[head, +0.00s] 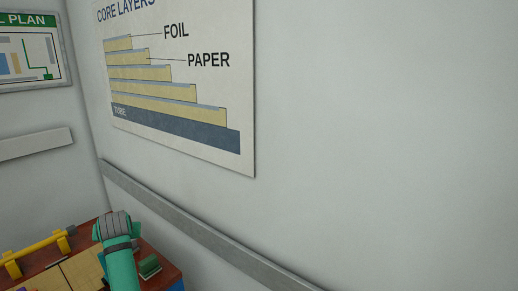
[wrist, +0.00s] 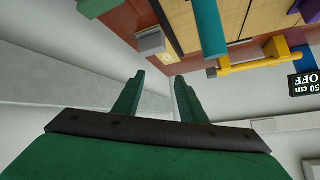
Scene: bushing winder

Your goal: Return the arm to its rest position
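My gripper (wrist: 159,80) shows in the wrist view with its two green fingers apart and nothing between them. Beyond the fingertips are pale wall and a table edge, and the fingers touch nothing that I can see. In the head view a teal and grey part of my arm stands over the table at the lower left. The gripper's fingers cannot be made out there.
The red-brown table (head: 165,277) carries a yellow stand with a bar (head: 38,250) and a small green block (head: 150,267). The wrist view shows a teal cylinder (wrist: 209,27) and a dark sign (wrist: 303,85). A grey rail (head: 200,232) runs along the wall.

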